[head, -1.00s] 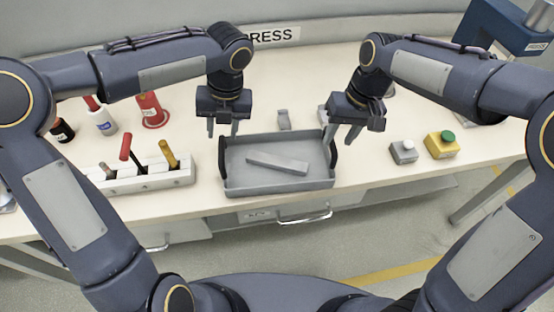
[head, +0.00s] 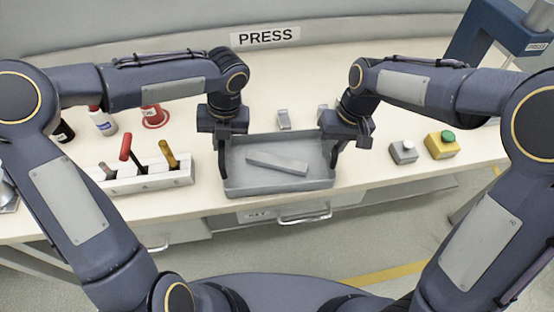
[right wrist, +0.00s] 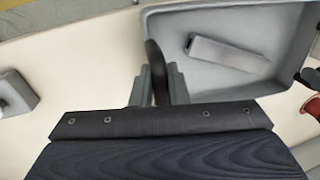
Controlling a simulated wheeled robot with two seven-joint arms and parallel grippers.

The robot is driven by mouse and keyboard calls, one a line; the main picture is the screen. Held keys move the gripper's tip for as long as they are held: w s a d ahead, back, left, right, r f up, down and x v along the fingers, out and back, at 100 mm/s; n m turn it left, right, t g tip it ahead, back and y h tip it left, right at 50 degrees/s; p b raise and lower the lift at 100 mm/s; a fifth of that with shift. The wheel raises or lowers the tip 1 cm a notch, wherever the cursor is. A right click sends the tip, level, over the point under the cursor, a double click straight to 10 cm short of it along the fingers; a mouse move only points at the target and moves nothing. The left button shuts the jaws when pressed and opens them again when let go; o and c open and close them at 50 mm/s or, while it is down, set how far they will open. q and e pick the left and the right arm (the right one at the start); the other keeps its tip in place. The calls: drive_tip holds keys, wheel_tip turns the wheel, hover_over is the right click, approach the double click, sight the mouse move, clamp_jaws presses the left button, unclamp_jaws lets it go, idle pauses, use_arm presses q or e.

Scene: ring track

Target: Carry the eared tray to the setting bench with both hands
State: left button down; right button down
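The grey eared tray (head: 280,187) sits on the pale bench top near its front edge, with a flat grey bar (head: 278,163) lying inside. It has a dark upright ear at each end. My left gripper (head: 224,146) is down at the left ear; its fingers are drawn together there, partly hidden. My right gripper (head: 338,142) is down at the right ear. In the right wrist view, the right gripper's two grey fingers (right wrist: 158,85) close on both sides of the dark ear (right wrist: 155,60), and a tray corner (right wrist: 270,85) shows beside them.
A white rack (head: 150,180) with coloured handles stands left of the tray. A grey button box (head: 403,152) and a yellow box with a green button (head: 442,145) stand right.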

use_arm(q)
drive_tip(key=shift+r, duration=0.15)
use_arm(e)
drive_tip(key=shift+r, duration=0.15)
